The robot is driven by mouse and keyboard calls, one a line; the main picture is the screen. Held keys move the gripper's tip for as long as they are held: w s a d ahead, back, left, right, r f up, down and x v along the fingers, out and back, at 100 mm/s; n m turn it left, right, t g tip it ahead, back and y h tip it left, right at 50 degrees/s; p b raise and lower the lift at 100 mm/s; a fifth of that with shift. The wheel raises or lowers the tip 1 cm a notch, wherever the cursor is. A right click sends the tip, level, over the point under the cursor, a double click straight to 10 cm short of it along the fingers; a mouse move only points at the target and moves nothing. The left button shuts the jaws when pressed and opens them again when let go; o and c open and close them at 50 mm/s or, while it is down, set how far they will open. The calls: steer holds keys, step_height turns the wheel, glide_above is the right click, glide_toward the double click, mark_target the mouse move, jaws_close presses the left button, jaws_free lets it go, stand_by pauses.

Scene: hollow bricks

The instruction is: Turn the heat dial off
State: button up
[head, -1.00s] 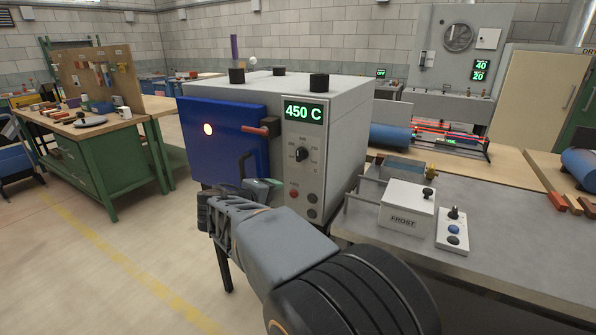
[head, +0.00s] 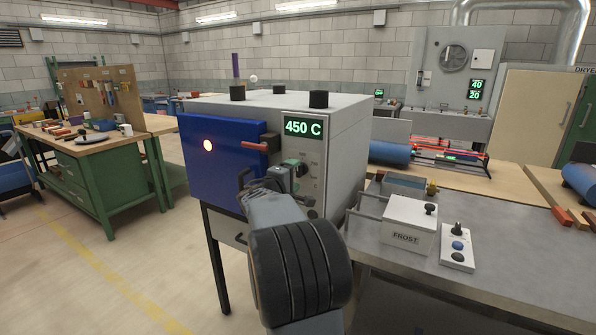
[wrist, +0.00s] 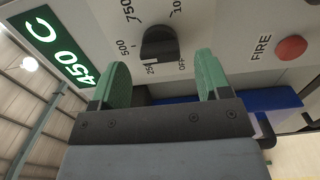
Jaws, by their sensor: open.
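The heat dial (wrist: 158,45) is a dark knob on the grey panel of the oven (head: 345,150). In the wrist view its printed scale shows OFF, 250, 500 and 750 around it. The green display (head: 303,127) reads 450 C. My gripper (wrist: 160,72) is open, its two green fingers spread just short of the dial, with the dial between their lines. It does not visibly touch the dial. In the head view my gripper (head: 297,172) covers most of the dial and the lower panel.
A red FIRE button (wrist: 291,49) sits on the same panel. The blue oven door (head: 215,160) has a red-tipped handle (head: 255,146) close left of my gripper. A white FROST box (head: 408,226) and a small control box (head: 457,248) stand on the bench at right.

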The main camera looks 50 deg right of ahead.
mark_target(297, 172)
steer(key=shift+x, duration=1.65)
steer(key=c, duration=0.9)
